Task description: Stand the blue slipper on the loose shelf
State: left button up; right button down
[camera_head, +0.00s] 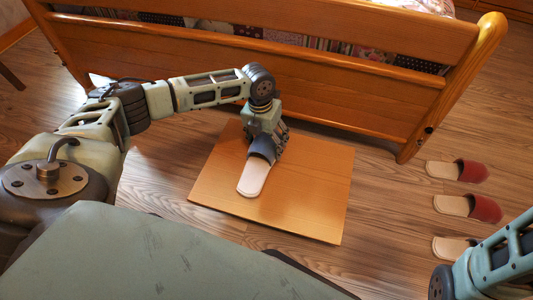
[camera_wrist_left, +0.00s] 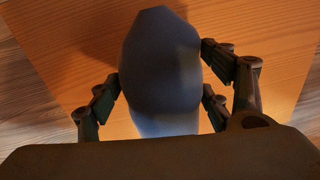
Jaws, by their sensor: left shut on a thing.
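The blue slipper (camera_head: 253,177) has a pale sole and a dark blue upper. My left gripper (camera_head: 273,146) points down and is shut on the slipper's upper. In the left wrist view the slipper (camera_wrist_left: 160,75) sits between the left gripper's fingers (camera_wrist_left: 165,85), with the board (camera_wrist_left: 70,45) beneath. My right gripper is out of view.
A wooden bed end (camera_head: 300,70) stands just behind the board. Three red slippers stand in a column on the floor at the right: far (camera_head: 460,171), middle (camera_head: 468,207) and near (camera_head: 453,247). My right arm (camera_head: 490,268) covers part of the near one.

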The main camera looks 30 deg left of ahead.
pick_arm(q)
notch_tip(320, 180, down, 4)
jog(key=b, duration=0.2)
jog(key=shift+b, duration=0.4)
jog(key=shift+r, duration=0.15)
jog(key=o, duration=1.2)
jog(key=shift+c, duration=0.2)
